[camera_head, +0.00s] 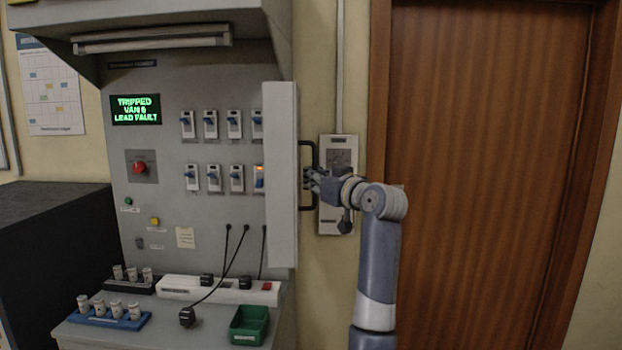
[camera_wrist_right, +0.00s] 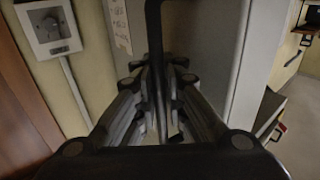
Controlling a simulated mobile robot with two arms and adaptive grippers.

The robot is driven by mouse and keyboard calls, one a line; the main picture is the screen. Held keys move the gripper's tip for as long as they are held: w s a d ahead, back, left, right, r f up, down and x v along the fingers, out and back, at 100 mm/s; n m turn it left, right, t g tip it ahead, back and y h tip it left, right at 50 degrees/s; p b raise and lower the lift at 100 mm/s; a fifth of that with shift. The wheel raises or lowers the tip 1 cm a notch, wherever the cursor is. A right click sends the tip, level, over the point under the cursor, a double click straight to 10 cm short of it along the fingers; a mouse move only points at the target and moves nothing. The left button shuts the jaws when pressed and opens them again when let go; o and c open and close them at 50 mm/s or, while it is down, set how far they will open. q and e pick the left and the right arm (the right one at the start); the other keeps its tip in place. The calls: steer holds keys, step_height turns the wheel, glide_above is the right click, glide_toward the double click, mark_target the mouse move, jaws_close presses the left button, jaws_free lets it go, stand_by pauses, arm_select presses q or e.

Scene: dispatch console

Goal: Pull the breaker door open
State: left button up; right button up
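The breaker door (camera_head: 281,185) is a pale grey panel at the right side of the console. It stands swung out, seen nearly edge-on, and the breakers behind it are exposed. Its black bar handle (camera_head: 304,150) is on the door's right-hand face. My right gripper (camera_head: 310,180) is at the middle of this handle. In the right wrist view the handle (camera_wrist_right: 154,40) runs down between the fingers (camera_wrist_right: 157,100), which are closed in on it. The door (camera_wrist_right: 210,50) fills the area behind and right of the handle there. My left gripper is not in view.
Several breakers (camera_head: 210,124) sit on the console panel, one with an orange light. A green bin (camera_head: 249,325), a white power strip (camera_head: 220,290) and a blue fuse rack (camera_head: 108,320) are on the ledge. A wall box (camera_head: 338,152) and a wooden door (camera_head: 480,180) are to the right.

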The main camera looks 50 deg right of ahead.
steer(key=o, duration=0.3)
steer(key=shift+s, duration=0.15)
steer(key=shift+s+r, duration=0.15)
steer(key=shift+s, duration=0.05)
steer(key=v, duration=1.2)
